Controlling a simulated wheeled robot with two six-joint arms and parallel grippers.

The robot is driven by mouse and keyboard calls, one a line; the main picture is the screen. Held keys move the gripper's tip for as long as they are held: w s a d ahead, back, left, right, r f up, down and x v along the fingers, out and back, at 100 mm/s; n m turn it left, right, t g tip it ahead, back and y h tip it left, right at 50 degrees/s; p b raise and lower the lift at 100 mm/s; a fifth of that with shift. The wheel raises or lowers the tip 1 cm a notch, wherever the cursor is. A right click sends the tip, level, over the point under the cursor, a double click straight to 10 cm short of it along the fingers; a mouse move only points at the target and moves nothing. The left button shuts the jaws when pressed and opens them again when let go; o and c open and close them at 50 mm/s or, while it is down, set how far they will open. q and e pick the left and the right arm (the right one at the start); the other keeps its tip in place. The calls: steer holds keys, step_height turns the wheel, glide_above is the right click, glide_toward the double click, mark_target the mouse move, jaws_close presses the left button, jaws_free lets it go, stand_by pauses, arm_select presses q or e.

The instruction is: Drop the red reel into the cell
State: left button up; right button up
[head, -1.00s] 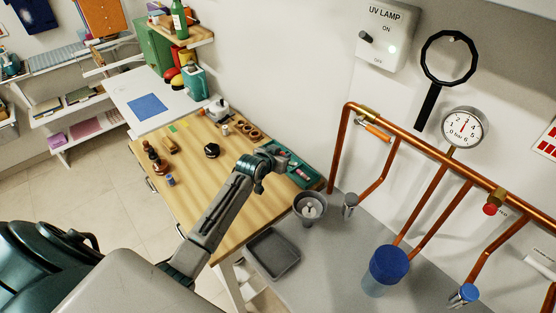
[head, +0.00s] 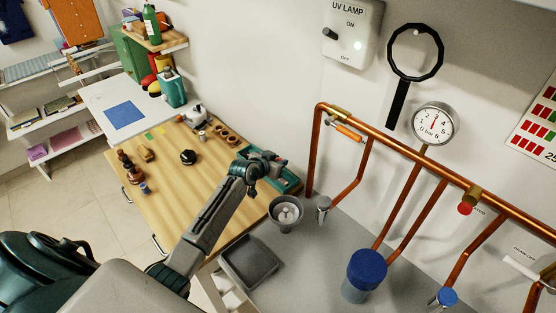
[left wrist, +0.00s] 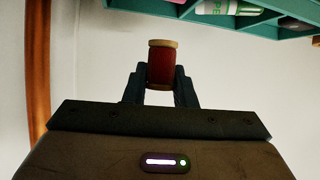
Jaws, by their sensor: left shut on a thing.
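My left gripper (head: 276,160) is shut on the red reel (left wrist: 162,66). In the left wrist view the reel has pale wooden ends and stands upright between the two dark teal fingers (left wrist: 161,88). In the head view the gripper is at the near side of the teal compartment tray (head: 289,185) by the wall and covers part of it. The tray also shows at the upper right of the left wrist view (left wrist: 285,31), apart from the reel, with items in its cells. I cannot tell which cell is meant. My right gripper is not in view.
A grey cup with pale balls (head: 287,213), a dark grey tray (head: 249,261) and a blue-lidded vessel (head: 366,275) stand nearby. Copper pipes (head: 400,150) run along the wall at right. The wooden bench (head: 180,205) has clear room in its middle.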

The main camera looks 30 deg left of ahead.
arm_select(q)
steer(key=shift+s+a+f, duration=0.1)
steer(key=o, duration=1)
steer(key=shift+s+a, duration=0.1)
steer(key=shift+s, duration=0.15)
steer(key=shift+b+v, duration=1.5)
steer(key=shift+v, duration=3.65)
